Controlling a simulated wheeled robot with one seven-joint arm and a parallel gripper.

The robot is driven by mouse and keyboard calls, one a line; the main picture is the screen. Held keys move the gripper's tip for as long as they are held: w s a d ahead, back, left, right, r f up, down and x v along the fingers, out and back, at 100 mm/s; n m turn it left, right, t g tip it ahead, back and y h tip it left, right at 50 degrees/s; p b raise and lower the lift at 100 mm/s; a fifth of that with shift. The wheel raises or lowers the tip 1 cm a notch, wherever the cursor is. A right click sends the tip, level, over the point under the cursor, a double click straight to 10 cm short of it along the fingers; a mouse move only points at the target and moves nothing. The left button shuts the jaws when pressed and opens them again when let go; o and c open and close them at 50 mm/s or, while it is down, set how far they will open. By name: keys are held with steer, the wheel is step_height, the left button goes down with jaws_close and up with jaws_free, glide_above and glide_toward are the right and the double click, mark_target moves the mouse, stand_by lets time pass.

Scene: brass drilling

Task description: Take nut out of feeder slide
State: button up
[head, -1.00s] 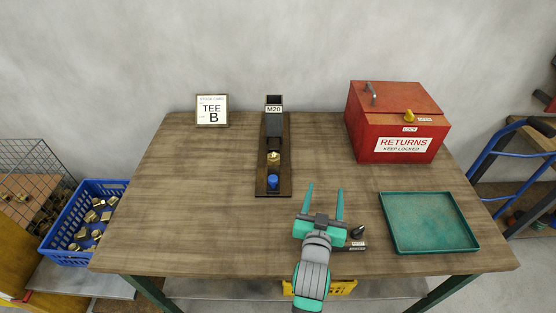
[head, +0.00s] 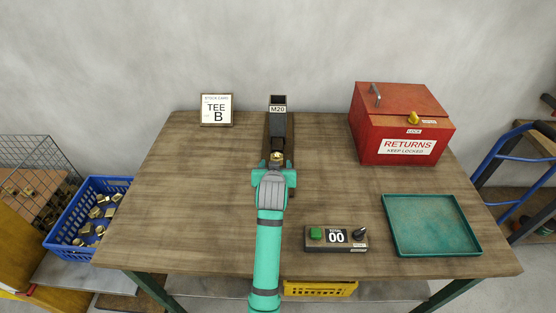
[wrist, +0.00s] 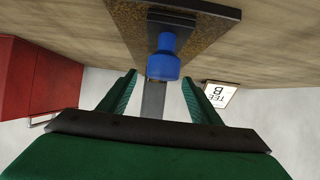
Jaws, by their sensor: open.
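The dark feeder slide (head: 278,128), labelled M20, stands at the back middle of the table. A brass nut (head: 277,157) sits low in its channel in the head view. My gripper (head: 277,166) is over the slide's near end, its fingers either side of the channel just in front of the nut. The jaws are open and empty. In the wrist view, the blue knob (wrist: 163,60) at the slide's near end shows between my gripper's fingers (wrist: 160,77). I cannot see the nut there. My gripper hides the knob in the head view.
A counter box (head: 336,238) with a green button reads 00 near the front edge. An empty green tray (head: 432,251) lies at right, a red returns box (head: 404,148) behind it. A stock card (head: 217,110) reads TEE B. A blue crate (head: 60,236) of brass parts stands left.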

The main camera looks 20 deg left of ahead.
mark_target(277, 159)
steer(key=shift+x, duration=3.1)
steer(key=shift+r, duration=0.1)
steer(key=c, duration=1.5)
